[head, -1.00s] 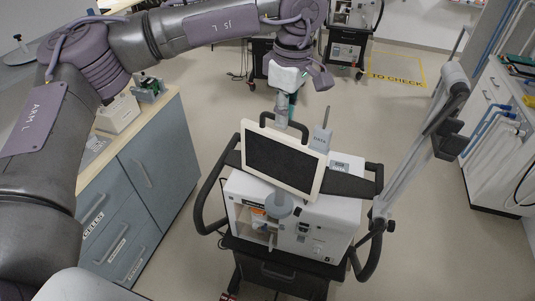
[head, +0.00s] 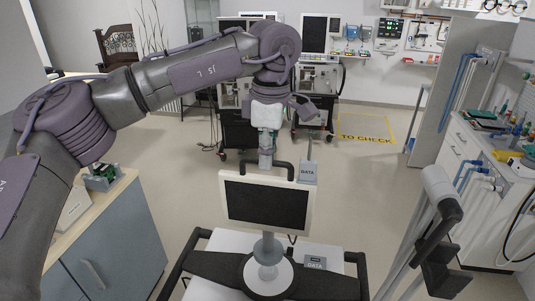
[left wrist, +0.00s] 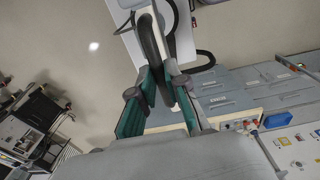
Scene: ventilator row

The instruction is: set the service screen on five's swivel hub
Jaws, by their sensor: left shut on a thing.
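The service screen (head: 266,203) is a dark panel in a cream frame with a black loop handle on top. My left gripper (head: 267,157) is shut on this handle (left wrist: 153,55), which also shows between the fingers in the left wrist view. The screen stands nearly upright above the ventilator, its face toward the head camera. Below it are a grey stem (head: 268,245) and a pale round disc (head: 268,278) at the black cross-bar (head: 215,270). Whether the stem is seated or only held above the hub cannot be told.
Grey boxes marked DATA show beside the screen (head: 308,172) and on the ventilator top (head: 316,263). A jointed arm (head: 438,225) rises on the right. Drawers (head: 115,240) stand left, a white cabinet (head: 465,170) right. Floor behind is clear up to TO CHECK (head: 366,139).

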